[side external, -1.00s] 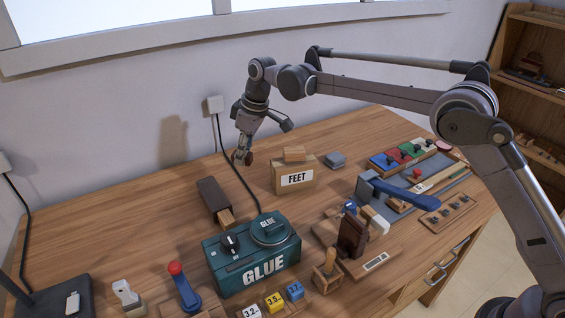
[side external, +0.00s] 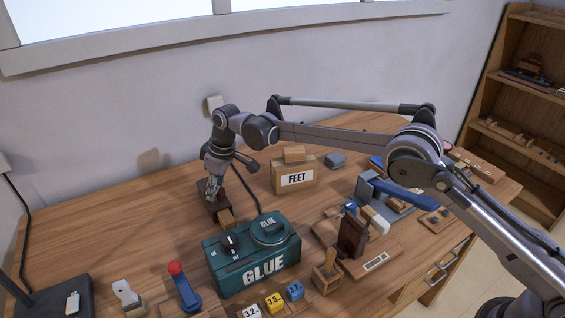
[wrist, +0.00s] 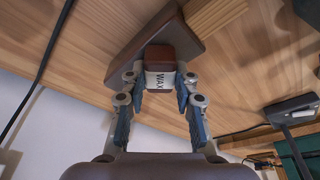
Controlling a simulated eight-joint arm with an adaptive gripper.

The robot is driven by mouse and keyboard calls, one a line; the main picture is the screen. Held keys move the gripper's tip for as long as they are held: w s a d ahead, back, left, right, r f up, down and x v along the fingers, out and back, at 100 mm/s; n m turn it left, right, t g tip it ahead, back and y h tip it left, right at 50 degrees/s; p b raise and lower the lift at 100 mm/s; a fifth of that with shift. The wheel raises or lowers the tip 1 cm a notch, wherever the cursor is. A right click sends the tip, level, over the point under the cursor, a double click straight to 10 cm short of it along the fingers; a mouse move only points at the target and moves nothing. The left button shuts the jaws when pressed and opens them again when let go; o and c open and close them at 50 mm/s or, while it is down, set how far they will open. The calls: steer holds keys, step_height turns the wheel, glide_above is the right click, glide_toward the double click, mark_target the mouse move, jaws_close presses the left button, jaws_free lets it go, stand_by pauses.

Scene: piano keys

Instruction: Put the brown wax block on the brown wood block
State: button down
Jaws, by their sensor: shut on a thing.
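My gripper (side external: 211,189) is shut on the brown wax block (wrist: 159,58), which has a white band marked WAX. In the wrist view my fingertips (wrist: 159,77) press on its two sides. The dark brown wood block (side external: 222,205) lies on the desk behind the glue machine, partly hidden by my gripper. In the wrist view the wood block (wrist: 122,66) lies directly behind the wax block. I cannot tell whether the two touch. In the side view the wax block is mostly hidden between my fingers.
A lighter wood piece (side external: 226,218) adjoins the dark block's near end. The teal GLUE machine (side external: 252,262) stands just in front. A FEET box (side external: 294,177) with a small wood block (side external: 294,154) on top stands to the right. A black cable runs behind. The desk's left side is fairly clear.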

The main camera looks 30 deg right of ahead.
steer(key=shift+f, duration=0.2)
steer(key=c, duration=1)
jaws_free()
steer(key=shift+r, duration=0.15)
steer(key=v, duration=1.1)
steer(key=s+d+r+m+t, duration=0.1)
steer(key=s+d+r+m, duration=0.1)
steer(key=s+d+r, duration=0.55)
steer(key=s+d+r+m+t, duration=0.25)
steer(key=s+d, duration=0.45)
steer(key=d, duration=0.4)
steer(key=s+d+f+m, duration=0.1)
steer(key=s+d+f, duration=0.1)
steer(key=s, duration=0.4)
steer(key=s+d+f+m+t+h, duration=0.1)
steer(key=s+d+f+m, duration=0.1)
steer(key=s, duration=0.4)
steer(key=s+d+f+m+h, duration=0.1)
steer(key=s+d+f, duration=0.3)
steer(key=s+d, duration=0.1)
steer(key=shift+s+d+m+t, duration=0.15)
steer(key=shift+s+d, duration=0.05)
steer(key=shift+s, duration=0.25)
steer(key=shift+s+d+m+t, duration=0.1)
steer(key=shift+s+d, duration=0.1)
steer(key=shift+s, duration=0.25)
